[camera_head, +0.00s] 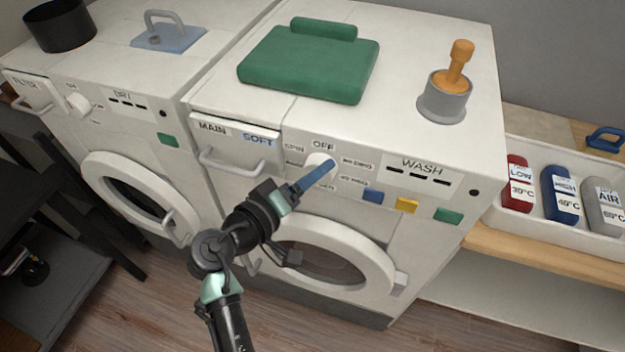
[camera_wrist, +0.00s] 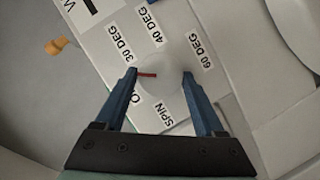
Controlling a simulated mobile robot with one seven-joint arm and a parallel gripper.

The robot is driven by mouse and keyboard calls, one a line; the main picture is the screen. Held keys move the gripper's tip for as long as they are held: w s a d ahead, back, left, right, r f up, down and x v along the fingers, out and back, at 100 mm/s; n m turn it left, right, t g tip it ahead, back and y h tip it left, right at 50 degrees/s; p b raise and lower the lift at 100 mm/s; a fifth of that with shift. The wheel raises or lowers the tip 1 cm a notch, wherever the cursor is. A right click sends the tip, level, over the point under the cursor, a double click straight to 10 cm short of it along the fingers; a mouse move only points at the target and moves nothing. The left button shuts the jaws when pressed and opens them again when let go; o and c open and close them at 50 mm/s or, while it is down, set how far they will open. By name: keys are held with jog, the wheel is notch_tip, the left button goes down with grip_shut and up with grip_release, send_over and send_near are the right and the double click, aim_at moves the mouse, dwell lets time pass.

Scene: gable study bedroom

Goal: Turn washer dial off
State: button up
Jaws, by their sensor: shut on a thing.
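The white washer dial (camera_head: 315,160) is on the front panel of the machine marked WASH, just below the OFF label (camera_head: 323,145). My gripper (camera_head: 328,168) reaches it from the front, and its blue fingers partly cover it. In the wrist view, the blue fingers of my gripper (camera_wrist: 160,76) are shut on the round white dial (camera_wrist: 170,88), one on each side. The dial's red mark (camera_wrist: 147,75) points left in that view, between the 30 DEG label and the OFF label. The OFF label is mostly hidden behind the left finger.
A drawer handle (camera_head: 232,162) sticks out left of the dial. Blue, yellow and green buttons (camera_head: 447,216) lie lower right. The round washer door (camera_head: 375,262) is below my gripper. A dryer (camera_head: 135,130) stands left, and a bottle tray (camera_head: 515,222) right.

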jog(key=shift+f+n+t+h+b, duration=0.15)
jog(key=shift+n+t+h+b, duration=0.2)
jog(key=shift+n+h+b, duration=0.75)
jog(key=shift+f+n+t+h+b, duration=0.15)
jog(key=shift+n+t+b, duration=0.25)
jog(key=shift+n, duration=1.4)
jog(key=shift+r, duration=0.1)
jog(key=o, duration=1.4)
jog(key=shift+c, duration=0.2)
jog(key=b+v, duration=0.2)
jog(key=v, duration=1.1)
jog(key=shift+w, duration=0.1)
